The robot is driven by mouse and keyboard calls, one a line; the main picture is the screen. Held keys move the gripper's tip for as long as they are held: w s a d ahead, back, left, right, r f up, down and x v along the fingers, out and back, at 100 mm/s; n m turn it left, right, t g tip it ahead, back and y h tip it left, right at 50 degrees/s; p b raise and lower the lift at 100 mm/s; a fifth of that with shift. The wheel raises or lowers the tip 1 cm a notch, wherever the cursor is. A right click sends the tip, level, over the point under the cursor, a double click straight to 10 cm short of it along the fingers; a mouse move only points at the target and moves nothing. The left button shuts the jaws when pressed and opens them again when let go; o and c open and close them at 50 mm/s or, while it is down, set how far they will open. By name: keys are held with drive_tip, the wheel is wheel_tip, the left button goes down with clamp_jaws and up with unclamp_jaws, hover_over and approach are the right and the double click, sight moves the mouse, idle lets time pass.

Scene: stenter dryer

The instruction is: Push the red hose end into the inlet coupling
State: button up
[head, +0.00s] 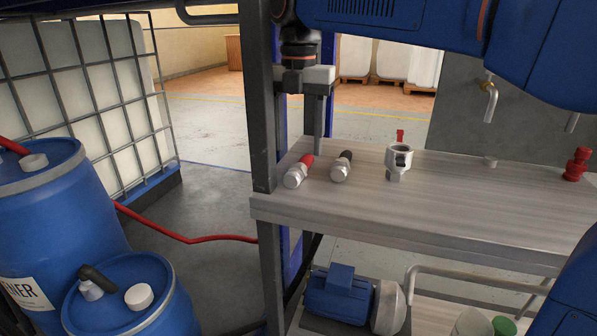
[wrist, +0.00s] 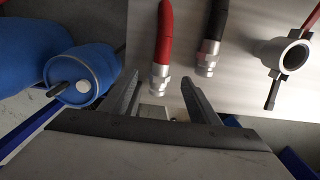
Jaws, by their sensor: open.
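The red hose end (head: 297,172) lies on the grey bench with its silver fitting toward the front edge. It also shows in the wrist view (wrist: 162,58). My gripper (wrist: 160,82) is open and empty, its fingers either side of the red hose's silver fitting in that picture. In the head view my gripper (head: 306,120) points down above the bench's left end, partly behind a grey post; I cannot tell its exact height. A silver coupling with a red lever (head: 398,160), likely the inlet coupling, stands to the right; its round opening shows in the wrist view (wrist: 292,56).
A black hose end (head: 342,166) lies close beside the red one. The grey post (head: 262,130) rises at the bench's left front corner. Blue drums (head: 50,215) stand left.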

sight(299, 165)
drive_tip(key=shift+f, duration=2.7)
drive_tip(key=c, duration=1.3)
